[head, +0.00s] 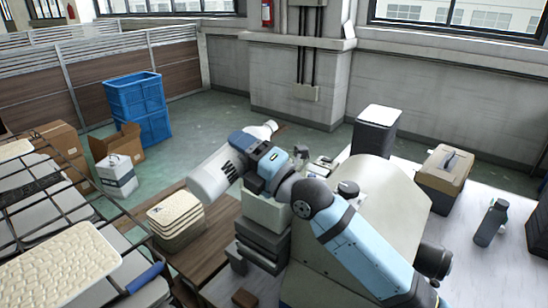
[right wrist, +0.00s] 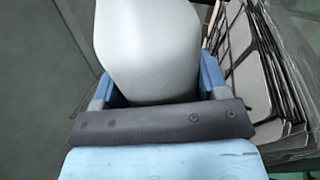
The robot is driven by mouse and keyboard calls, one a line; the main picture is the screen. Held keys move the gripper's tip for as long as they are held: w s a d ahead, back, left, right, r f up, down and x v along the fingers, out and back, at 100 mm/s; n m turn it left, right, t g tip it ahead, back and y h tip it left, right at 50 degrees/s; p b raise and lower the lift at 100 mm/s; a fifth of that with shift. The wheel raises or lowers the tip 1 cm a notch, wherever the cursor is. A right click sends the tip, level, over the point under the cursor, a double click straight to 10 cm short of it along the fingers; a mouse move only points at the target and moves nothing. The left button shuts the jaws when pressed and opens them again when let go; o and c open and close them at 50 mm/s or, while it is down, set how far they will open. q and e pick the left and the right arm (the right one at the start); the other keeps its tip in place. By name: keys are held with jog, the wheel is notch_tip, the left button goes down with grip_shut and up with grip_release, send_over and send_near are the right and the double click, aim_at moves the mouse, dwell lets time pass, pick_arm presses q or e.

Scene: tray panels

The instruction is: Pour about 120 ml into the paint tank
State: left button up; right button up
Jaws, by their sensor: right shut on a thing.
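My right gripper (head: 254,158) is shut on a white bottle (head: 213,178) with dark lettering and a dark blue band. The bottle is tilted, its broad end to the lower left and a narrower pale end to the upper right. In the right wrist view the bottle (right wrist: 150,48) fills the space between the two blue fingers (right wrist: 158,90). No stream of liquid is visible. I cannot tell for sure which thing is the paint tank; a pale open-looking box (head: 266,212) stands below the gripper, partly hidden by it. My left gripper is not in view.
A stack of cream trays (head: 174,216) stands on a brown table left of the box. A wire rack (head: 60,190) is at the left. A blue crate (head: 137,105) and cardboard boxes are behind. A toolbox (head: 444,178) and dark flask (head: 491,222) stand on the right table.

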jog(key=shift+r+m+t+h+p, duration=0.2)
jog(key=shift+m+t+h+p, duration=0.15)
jog(key=shift+m+p, duration=0.85)
jog(key=shift+r+m, duration=0.15)
jog(key=shift+m, duration=0.25)
jog(key=shift+s+a+r+m+t+p, duration=0.15)
jog(key=shift+s+a+m+t+p, duration=0.1)
jog(key=shift+s+m+p, duration=0.1)
jog(key=shift+s+a+r+m, duration=0.2)
jog(key=shift+s+a+m, duration=0.05)
jog(key=shift+s+m, duration=0.1)
dwell(0.9)
